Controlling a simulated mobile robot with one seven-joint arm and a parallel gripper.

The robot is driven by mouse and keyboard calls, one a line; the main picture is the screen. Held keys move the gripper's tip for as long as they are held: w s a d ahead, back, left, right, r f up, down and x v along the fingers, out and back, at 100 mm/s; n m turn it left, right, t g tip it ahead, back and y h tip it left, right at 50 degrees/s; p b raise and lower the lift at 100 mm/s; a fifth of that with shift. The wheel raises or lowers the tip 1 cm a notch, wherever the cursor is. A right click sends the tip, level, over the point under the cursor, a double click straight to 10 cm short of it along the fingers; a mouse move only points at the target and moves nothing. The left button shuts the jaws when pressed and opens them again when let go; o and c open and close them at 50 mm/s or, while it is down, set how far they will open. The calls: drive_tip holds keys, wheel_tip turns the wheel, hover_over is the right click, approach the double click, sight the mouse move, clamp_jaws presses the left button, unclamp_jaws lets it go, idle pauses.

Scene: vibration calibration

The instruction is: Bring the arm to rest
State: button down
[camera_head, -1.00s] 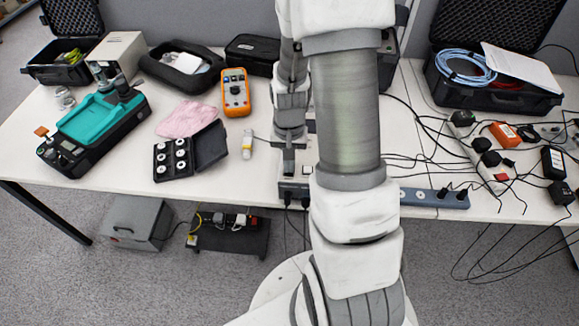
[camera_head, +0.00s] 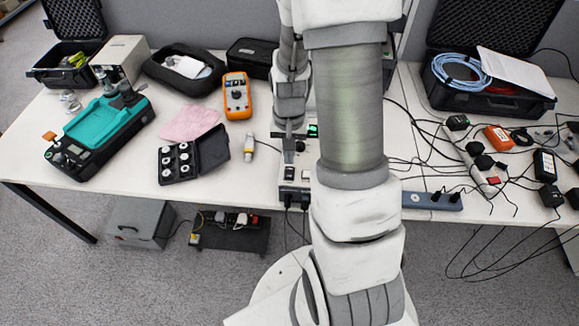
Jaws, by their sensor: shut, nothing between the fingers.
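My arm runs down the middle of the view, with its white and grey links in front of the table. My gripper (camera_head: 288,137) points down behind the big forearm link, at the back of a small grey box with black knobs (camera_head: 296,172). Its fingers are small here and look closed, with nothing seen between them. I cannot tell if the fingertips touch the box. A green lit spot (camera_head: 313,131) shows just right of the gripper. My forearm hides part of the table behind it.
Cables and a power strip (camera_head: 468,155) crowd the right side. An open case (camera_head: 500,98) stands at back right.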

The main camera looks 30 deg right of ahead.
drive_tip(key=shift+r, duration=0.6)
drive_tip(key=s+a+r+n+t, duration=0.1)
drive_tip(key=a+r, duration=0.2)
drive_tip(key=r, duration=0.4)
drive_tip(key=s+a+r+n+t, duration=0.1)
drive_tip(key=a+r+n, duration=0.1)
drive_tip(key=r, duration=0.6)
drive_tip(key=s+a+r+n+t, duration=0.3)
drive_tip(key=s+a+r, duration=0.2)
drive_tip(key=s+r, duration=0.5)
drive_tip(key=shift+s+a+r+n+t, duration=0.2)
drive_tip(key=shift+a+r+n+t, duration=0.15)
drive_tip(key=shift+r, duration=0.2)
